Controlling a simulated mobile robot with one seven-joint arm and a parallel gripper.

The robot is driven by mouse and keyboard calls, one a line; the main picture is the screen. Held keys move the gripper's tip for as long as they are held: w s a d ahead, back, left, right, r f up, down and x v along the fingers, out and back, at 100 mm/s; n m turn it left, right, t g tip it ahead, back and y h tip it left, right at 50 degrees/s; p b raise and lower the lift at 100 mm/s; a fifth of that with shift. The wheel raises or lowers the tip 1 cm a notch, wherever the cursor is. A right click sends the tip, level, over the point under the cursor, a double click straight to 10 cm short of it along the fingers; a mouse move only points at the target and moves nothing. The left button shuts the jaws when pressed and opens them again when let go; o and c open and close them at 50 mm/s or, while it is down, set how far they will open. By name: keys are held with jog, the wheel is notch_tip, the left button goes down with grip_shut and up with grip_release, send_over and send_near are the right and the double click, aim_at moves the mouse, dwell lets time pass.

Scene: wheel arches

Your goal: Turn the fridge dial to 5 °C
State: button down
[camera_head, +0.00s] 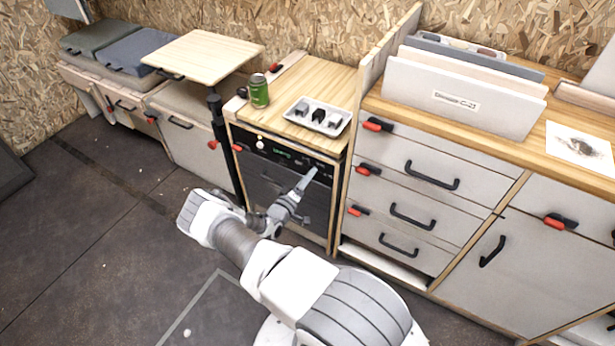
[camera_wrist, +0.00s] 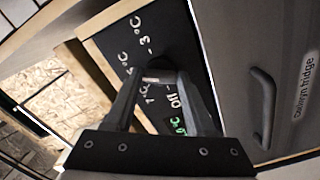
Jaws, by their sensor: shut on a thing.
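The fridge dial (camera_wrist: 152,79) is mostly hidden between my fingertips in the wrist view; a small pale mark shows on it. My gripper (camera_wrist: 163,76) is shut on the dial. Around it on the black control panel (camera_wrist: 181,42) are white labels, including one reading 3 °C, 5 °C (camera_wrist: 125,62) at upper left, and "off" (camera_wrist: 174,98). A green readout (camera_wrist: 180,126) glows below, partly covered by a finger. I cannot tell exactly where the dial points. In the head view, my gripper (camera_head: 307,182) reaches the right part of the panel (camera_head: 279,151) above the dark fridge door (camera_head: 262,188).
The fridge door's handle (camera_wrist: 264,108) stands out right of my gripper. Above the fridge, a counter (camera_head: 325,77) carries a green can (camera_head: 259,91) and a white tray (camera_head: 317,116). Drawers with black handles (camera_head: 411,215) stand to the right. A black table post (camera_head: 222,140) stands left.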

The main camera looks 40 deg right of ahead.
jog(key=shift+a, duration=0.1)
jog(key=shift+c, duration=1.2)
grip_release()
jog(key=p+v, duration=0.2)
jog(key=v, duration=1.5)
jog(key=shift+s+a, duration=0.15)
